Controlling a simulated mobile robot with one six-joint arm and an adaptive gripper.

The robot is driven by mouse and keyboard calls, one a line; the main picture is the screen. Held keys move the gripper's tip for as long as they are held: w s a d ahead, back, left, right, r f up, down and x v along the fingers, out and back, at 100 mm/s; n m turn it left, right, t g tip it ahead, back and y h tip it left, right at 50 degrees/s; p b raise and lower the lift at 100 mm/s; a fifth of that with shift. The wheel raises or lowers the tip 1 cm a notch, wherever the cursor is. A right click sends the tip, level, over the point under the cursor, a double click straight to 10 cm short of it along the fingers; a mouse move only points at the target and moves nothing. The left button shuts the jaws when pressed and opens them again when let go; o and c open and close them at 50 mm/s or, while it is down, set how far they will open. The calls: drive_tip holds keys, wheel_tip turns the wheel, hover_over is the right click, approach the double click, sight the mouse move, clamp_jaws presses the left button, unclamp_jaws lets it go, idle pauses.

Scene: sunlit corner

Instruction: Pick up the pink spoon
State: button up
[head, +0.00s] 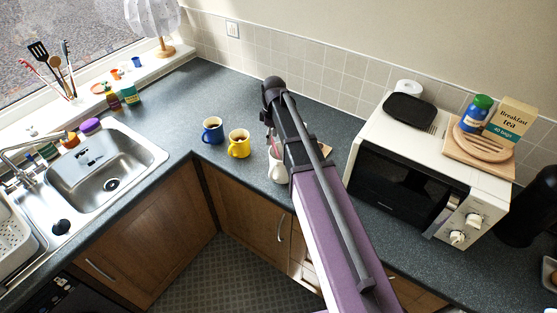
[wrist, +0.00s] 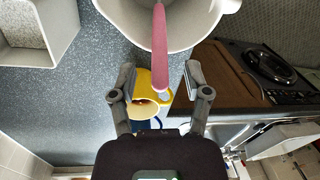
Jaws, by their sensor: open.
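The pink spoon (wrist: 160,48) stands in a white mug (wrist: 120,18), its handle sticking out over the rim in the wrist view. In the head view the white mug (head: 278,171) is on the dark counter, partly hidden by my arm. My gripper (wrist: 158,72) is open, with one finger on each side of the spoon's handle end. The fingers look apart from the handle, and nothing is held. The spoon's lower part is hidden inside the mug.
A yellow mug (head: 239,144) and a blue mug (head: 212,131) stand left of the white mug. A microwave (head: 400,178) is to the right, carrying a board with items. The sink (head: 105,165) is at left. The counter's back corner is mostly clear.

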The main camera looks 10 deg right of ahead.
drive_tip(key=shift+s+f+b, duration=0.1)
drive_tip(key=shift+f+b, duration=0.3)
drive_tip(key=shift+f, duration=0.3)
clamp_jaws()
